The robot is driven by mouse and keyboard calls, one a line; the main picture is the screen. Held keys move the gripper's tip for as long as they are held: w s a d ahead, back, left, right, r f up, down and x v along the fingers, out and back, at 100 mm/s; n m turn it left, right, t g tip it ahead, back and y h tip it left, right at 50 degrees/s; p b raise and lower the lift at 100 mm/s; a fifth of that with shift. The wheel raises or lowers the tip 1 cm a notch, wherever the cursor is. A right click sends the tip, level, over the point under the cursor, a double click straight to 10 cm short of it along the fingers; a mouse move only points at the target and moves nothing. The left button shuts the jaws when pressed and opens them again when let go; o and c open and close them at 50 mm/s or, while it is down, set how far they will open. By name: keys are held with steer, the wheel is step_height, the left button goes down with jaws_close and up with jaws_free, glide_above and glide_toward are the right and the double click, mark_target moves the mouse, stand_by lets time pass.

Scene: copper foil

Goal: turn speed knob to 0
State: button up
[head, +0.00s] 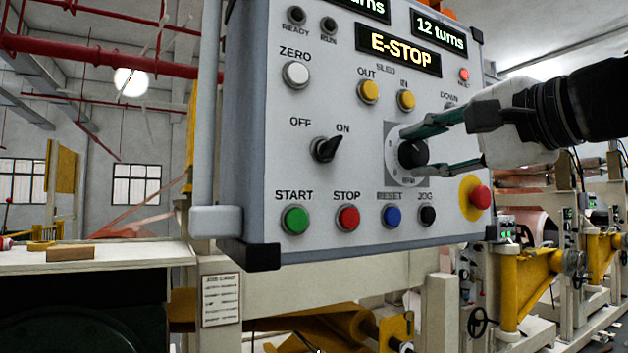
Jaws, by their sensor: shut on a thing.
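The speed knob (412,153) is a round black knob on a pale dial plate, at the lower right of the grey control panel (335,110). My gripper (414,153) comes in from the right, one green-tipped finger above the knob and one below it. It is shut on the knob. The dial's markings are small and partly covered by the fingers, so I cannot read the knob's setting.
A red emergency button (480,197) on a yellow base sits just below my gripper. A black OFF/ON switch (326,149) is left of the knob. Green START (295,220), red STOP (348,218), blue RESET (391,216) and black JOG (427,215) buttons run below. A display (398,50) reads E-STOP.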

steer(key=n+b, duration=0.3)
steer(key=b, duration=0.1)
steer(key=shift+a+f+n, duration=0.1)
steer(key=shift+f+n, duration=0.15)
steer(key=shift+n, duration=0.05)
steer(key=n+b, duration=0.4)
steer(key=shift+f+h+b, duration=0.1)
steer(key=shift+h+b, duration=0.2)
steer(key=shift+b, duration=0.1)
steer(key=n+b, duration=0.3)
steer(key=shift+t, duration=0.4)
steer(key=shift+n+b, duration=1.05)
steer(key=shift+n, duration=0.65)
steer(key=o, duration=1.1)
steer(key=shift+o, duration=0.3)
